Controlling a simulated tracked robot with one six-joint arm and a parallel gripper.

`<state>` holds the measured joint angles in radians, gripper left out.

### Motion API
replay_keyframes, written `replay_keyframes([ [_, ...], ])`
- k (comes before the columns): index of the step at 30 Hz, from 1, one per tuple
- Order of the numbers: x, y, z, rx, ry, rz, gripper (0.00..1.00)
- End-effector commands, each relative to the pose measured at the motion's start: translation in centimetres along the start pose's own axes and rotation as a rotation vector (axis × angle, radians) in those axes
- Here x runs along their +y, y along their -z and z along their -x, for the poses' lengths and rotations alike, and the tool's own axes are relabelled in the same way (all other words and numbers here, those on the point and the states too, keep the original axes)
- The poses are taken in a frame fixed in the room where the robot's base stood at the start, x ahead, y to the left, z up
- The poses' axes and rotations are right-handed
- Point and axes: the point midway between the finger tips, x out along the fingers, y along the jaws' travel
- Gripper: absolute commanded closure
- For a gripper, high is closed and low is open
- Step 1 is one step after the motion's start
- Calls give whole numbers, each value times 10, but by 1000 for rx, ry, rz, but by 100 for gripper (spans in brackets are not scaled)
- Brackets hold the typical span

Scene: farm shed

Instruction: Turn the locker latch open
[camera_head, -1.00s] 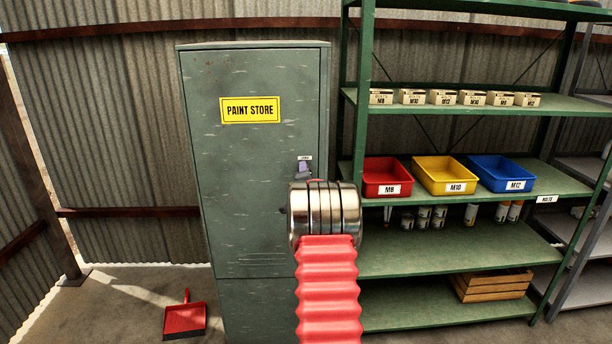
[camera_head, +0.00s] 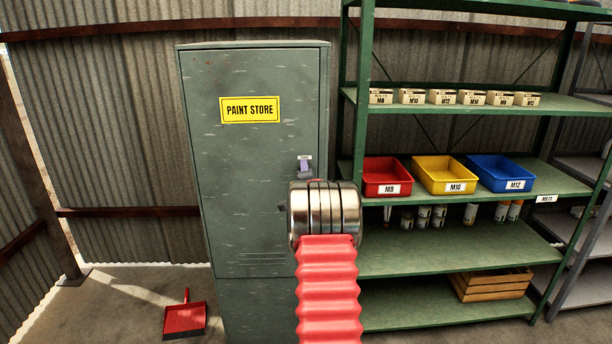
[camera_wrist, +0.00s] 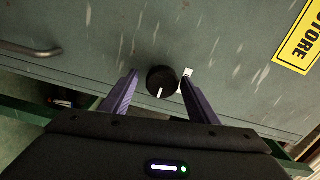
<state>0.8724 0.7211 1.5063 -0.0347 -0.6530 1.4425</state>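The green locker (camera_head: 240,190) with a yellow PAINT STORE sign stands left of the shelving, its door shut. In the wrist view, the latch is a round black knob (camera_wrist: 161,81) with a white line mark, on the green door (camera_wrist: 120,40). A small white label (camera_wrist: 187,72) is beside it. My gripper (camera_wrist: 163,88) is open, with one purple finger on each side of the knob and gaps between the fingers and it. In the head view my arm hides most of the gripper; a purple finger (camera_head: 304,167) shows near the label, and the knob is hidden.
A metal handle (camera_wrist: 30,49) is on the door at the left of the wrist view. Green shelving (camera_head: 450,232) with red, yellow and blue bins stands close right of the locker. A red dustpan (camera_head: 185,318) lies on the floor at left.

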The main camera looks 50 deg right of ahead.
Motion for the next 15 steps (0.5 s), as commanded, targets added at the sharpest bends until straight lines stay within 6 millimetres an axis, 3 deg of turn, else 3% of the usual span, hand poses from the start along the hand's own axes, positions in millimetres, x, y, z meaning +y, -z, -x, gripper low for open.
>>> replay_keyframes([
  [15, -3, -1, 9, -1, 4, 1, 43],
])
